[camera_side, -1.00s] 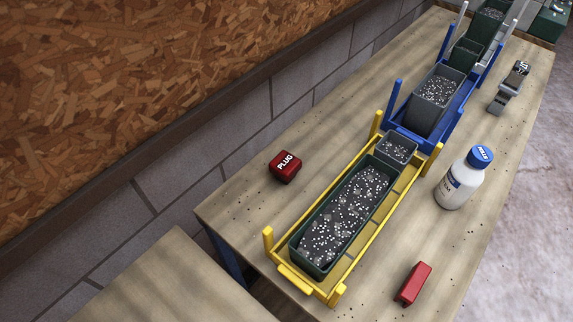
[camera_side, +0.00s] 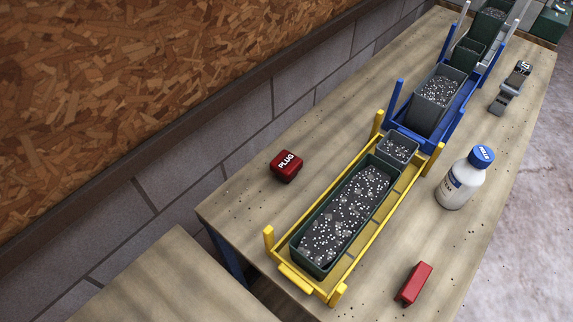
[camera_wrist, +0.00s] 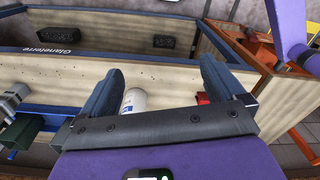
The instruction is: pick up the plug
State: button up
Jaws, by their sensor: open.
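The plug (camera_side: 286,167) is a small red block with a white "PLUG" label on its top. In the side view it lies on the wooden table, left of the yellow rack, with clear space around it. My gripper (camera_wrist: 160,68) shows only in the wrist view, its two dark fingers wide apart with nothing held between them. A small red patch (camera_wrist: 203,98) shows beside the right finger, mostly hidden; I cannot tell which red object it is.
A yellow rack (camera_side: 291,277) holds soil-filled pots; a blue rack (camera_side: 416,141) stands behind it. A white bottle (camera_side: 460,183) with a blue cap and another red block (camera_side: 414,283) stand right of the racks. The wrist view shows the bottle (camera_wrist: 135,98) beyond my fingers.

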jog(key=w+a+m+g+y, duration=0.1)
jog(key=w+a+m+g, duration=0.35)
jog(key=a, duration=0.75)
jog(key=m+g+y, duration=0.1)
jog(key=m+y, duration=1)
jog(key=m, duration=1)
send_over(292, 158)
jog(key=w+d, duration=0.2)
jog(key=d, duration=0.1)
notch_tip(292, 158, down, 6)
jog(key=f, duration=0.3)
jog(key=shift+s+d+f, duration=0.1)
jog(key=shift+s+f, duration=0.15)
jog(key=shift+f, duration=0.15)
notch_tip(292, 158, down, 2)
jog(key=shift+f, duration=0.25)
jog(key=shift+x, duration=1.1)
jog(key=shift+s+a+f, duration=0.2)
jog(key=shift+a+f, duration=0.1)
jog(key=c, duration=1.4)
